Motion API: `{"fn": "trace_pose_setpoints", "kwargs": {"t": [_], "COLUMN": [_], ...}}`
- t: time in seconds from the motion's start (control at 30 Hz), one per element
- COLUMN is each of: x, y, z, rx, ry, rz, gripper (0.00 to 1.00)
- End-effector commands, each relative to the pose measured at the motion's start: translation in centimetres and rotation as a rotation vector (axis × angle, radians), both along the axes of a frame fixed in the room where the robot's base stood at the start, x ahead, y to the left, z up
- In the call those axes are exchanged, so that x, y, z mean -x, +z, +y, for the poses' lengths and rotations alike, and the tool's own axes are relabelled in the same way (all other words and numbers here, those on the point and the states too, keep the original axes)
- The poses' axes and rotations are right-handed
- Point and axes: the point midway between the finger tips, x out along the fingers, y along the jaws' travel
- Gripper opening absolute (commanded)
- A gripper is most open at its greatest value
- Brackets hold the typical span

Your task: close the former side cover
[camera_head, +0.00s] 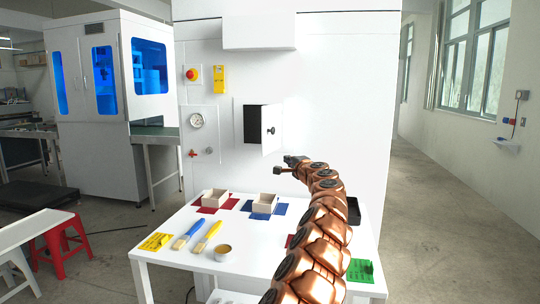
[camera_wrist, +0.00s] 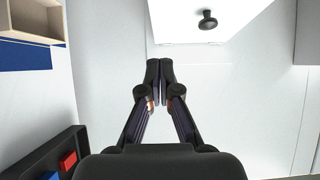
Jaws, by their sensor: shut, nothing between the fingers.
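The white box former (camera_head: 335,90) stands behind the table. Its small side cover (camera_head: 272,130) is a white hinged door with a black knob (camera_head: 270,131), standing open and swung out from a dark opening (camera_head: 252,124). In the wrist view the cover (camera_wrist: 180,30) shows at the top, with its black knob (camera_wrist: 207,20). My gripper (camera_head: 290,165) is below and to the right of the cover, in front of the machine. In the wrist view my gripper (camera_wrist: 159,66) has its fingertips together and empty, apart from the knob.
A gauge (camera_head: 196,121) and red-yellow button (camera_head: 192,74) are left of the opening. Floor at right is clear.

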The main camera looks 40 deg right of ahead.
Motion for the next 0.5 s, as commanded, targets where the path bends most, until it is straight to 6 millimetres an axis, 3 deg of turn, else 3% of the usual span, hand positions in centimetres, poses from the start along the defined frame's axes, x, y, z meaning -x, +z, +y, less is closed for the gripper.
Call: {"fn": "trace_pose_setpoints", "kwargs": {"t": [0.5], "x": [-2.5], "y": [0.0], "z": [-1.0], "rx": [0.003], "ry": [0.001], "rz": [0.004], "gripper": [0.00]}}
